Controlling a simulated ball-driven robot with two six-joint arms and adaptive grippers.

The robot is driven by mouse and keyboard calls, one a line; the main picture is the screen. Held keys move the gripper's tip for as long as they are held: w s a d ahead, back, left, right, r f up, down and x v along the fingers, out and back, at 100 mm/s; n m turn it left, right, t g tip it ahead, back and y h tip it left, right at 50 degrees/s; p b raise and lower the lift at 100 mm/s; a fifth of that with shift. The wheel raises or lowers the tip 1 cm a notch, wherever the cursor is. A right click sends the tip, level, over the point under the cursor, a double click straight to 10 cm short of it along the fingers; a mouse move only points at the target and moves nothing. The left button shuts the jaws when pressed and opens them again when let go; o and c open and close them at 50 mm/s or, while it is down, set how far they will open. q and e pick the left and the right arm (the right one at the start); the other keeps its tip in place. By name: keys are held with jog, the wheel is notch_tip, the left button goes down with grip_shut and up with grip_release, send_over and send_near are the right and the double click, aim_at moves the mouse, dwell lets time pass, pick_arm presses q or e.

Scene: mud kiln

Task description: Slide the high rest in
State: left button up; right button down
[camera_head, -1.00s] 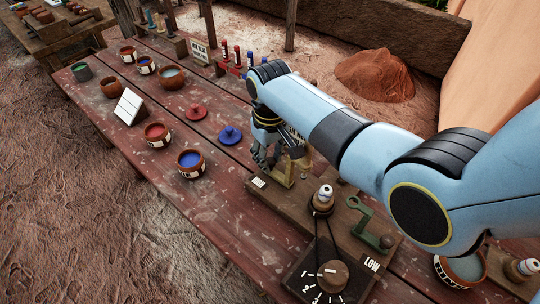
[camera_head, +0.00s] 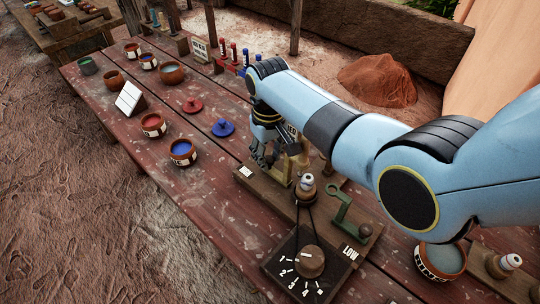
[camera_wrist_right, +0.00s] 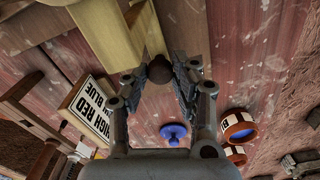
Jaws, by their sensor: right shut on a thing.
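The high rest is a yellow piece (camera_head: 283,171) at the HIGH end of the brown board (camera_head: 325,212); in the right wrist view its yellow body (camera_wrist_right: 123,38) fills the top. My right gripper (camera_head: 266,160) has its fingers closed around the rest's dark round knob (camera_wrist_right: 159,70). The rest stands close to the white-topped spool (camera_head: 306,188); whether they touch I cannot tell. My arm and gripper hide part of the rest. A green rest (camera_head: 346,213) stands on the board near the LOW label (camera_head: 350,252). My left gripper is out of view.
A numbered dial (camera_head: 309,262) joins the spool by a cord. A lettered sign (camera_wrist_right: 90,108) stands beside the gripper. Blue (camera_head: 223,128) and red (camera_head: 193,105) lids and several paint pots, one blue (camera_head: 182,152), lie left. The table's front left is clear.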

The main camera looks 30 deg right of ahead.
jog(key=c, duration=1.1)
grip_release()
jog(key=shift+s+d, duration=0.15)
jog(key=shift+s, duration=0.2)
jog(key=shift+o, duration=0.2)
jog(key=shift+w, duration=0.15)
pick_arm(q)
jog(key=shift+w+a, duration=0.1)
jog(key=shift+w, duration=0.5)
pick_arm(e)
notch_tip(320, 180, up, 12)
